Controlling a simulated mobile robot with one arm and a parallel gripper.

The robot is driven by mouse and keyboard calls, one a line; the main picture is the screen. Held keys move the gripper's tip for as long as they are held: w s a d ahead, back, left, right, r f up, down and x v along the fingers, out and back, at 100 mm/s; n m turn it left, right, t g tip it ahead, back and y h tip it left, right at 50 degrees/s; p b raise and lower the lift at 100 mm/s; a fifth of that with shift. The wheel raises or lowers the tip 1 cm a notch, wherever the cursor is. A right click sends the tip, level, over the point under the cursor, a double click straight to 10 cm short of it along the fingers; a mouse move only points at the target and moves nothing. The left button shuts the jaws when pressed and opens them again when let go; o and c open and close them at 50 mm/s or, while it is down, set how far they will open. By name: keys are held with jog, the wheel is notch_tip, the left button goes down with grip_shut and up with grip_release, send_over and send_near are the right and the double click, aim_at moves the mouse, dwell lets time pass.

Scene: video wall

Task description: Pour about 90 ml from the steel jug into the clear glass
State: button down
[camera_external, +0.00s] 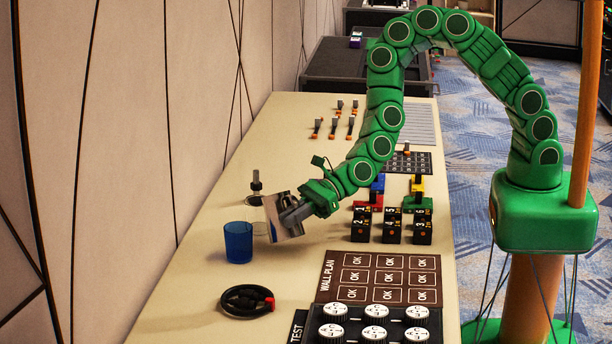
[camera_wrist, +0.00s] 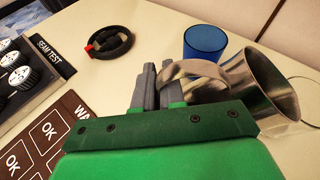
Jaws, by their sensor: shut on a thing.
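The steel jug (camera_external: 279,217) is held by its handle in my gripper (camera_external: 302,207), which is shut on it. The jug is tilted, above the table beside a blue tumbler (camera_external: 238,243). In the wrist view the jug (camera_wrist: 268,85) is on the right, its handle at my gripper's fingers (camera_wrist: 152,85) and its wide mouth facing right. The blue tumbler (camera_wrist: 205,40) stands upright behind it. A faint clear outline beside the jug may be the clear glass; the jug partly hides it and I cannot tell its contents. No liquid stream is visible.
A black cable coil (camera_external: 247,300) with a red end lies in front of the tumbler. A small dark-knobbed item (camera_external: 256,187) stands behind. Numbered black blocks (camera_external: 391,225), a wall plan board (camera_external: 381,278) and a knob panel (camera_external: 372,325) fill the right side.

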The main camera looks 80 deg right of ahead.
aim_at(287, 201)
jog(key=r, duration=0.1)
jog(key=w+d+r+m, duration=0.1)
jog(key=r, duration=0.1)
jog(key=shift+w+d+r+g+y, duration=0.15)
jog(key=shift+w+d+g+y, duration=0.05)
jog(key=shift+g+y, duration=0.1)
jog(key=r+m, duration=0.1)
jog(key=d+r+m, duration=0.1)
jog(key=w+r+y, duration=0.1)
jog(key=r, duration=0.1)
jog(key=shift+d+m+g, duration=0.2)
jog(key=shift+m+g, duration=0.2)
jog(key=shift+w+d+m+y+b, duration=0.2)
jog(key=shift+d+m+y+b, duration=0.1)
jog(key=shift+b, duration=0.1)
jog(key=shift+w+b, duration=0.1)
jog(key=shift+b, duration=0.25)
jog(key=shift+d+r+m, duration=0.1)
jog(key=shift+d+m, duration=0.05)
jog(key=shift+m, duration=0.15)
jog(key=shift+w+d+r+b, duration=0.15)
jog(key=shift+r+b, duration=0.1)
jog(key=shift+b, duration=0.25)
jog(key=shift+w+d+r+m+y+b, duration=0.25)
jog(key=shift+r+m+y+b, duration=0.2)
jog(key=shift+b, duration=0.25)
